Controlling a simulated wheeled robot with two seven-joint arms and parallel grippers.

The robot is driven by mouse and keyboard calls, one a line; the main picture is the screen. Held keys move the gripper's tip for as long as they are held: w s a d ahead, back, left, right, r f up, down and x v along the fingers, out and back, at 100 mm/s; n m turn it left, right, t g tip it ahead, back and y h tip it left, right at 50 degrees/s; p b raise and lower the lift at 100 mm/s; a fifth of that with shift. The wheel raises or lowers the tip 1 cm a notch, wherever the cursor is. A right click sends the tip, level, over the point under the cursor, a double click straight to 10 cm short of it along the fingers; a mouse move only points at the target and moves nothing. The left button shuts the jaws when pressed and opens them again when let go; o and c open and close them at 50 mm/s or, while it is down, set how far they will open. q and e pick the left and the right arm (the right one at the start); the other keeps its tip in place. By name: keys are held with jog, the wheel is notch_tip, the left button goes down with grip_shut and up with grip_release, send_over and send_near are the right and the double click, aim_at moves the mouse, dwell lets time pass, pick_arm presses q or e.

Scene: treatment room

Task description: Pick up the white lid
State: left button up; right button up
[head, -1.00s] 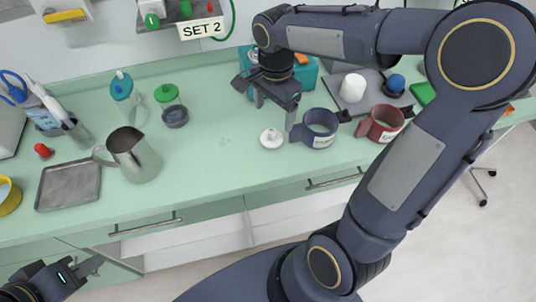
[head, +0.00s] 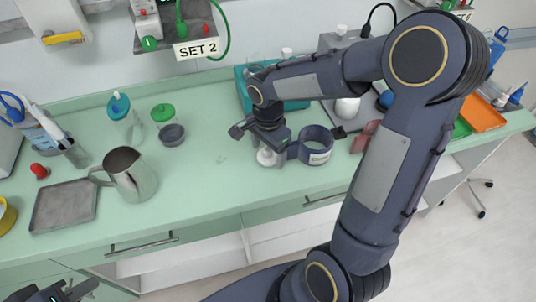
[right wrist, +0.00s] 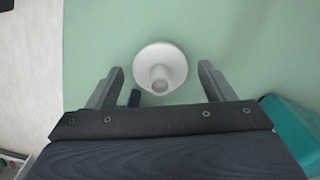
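The white lid (head: 265,158), a round disc with a raised knob, lies on the green counter, partly hidden by my right gripper in the head view. In the right wrist view the white lid (right wrist: 160,62) shows whole, with its knob toward the gripper. My right gripper (right wrist: 160,78) is open, its fingers on either side of the lid with clear gaps. In the head view my right gripper (head: 268,147) is directly above the lid. My left gripper (head: 72,291) is at the bottom left corner, empty, with its fingers apart.
A dark blue mug (head: 316,146) stands close to the right of the lid. A red mug (head: 362,140) is partly hidden behind my right arm. A teal box (head: 242,88) is behind. A metal pitcher (head: 133,175) and grey tray (head: 64,206) stand left; the counter between is clear.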

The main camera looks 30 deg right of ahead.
jog(key=c, duration=0.9)
jog(key=shift+r, duration=0.1)
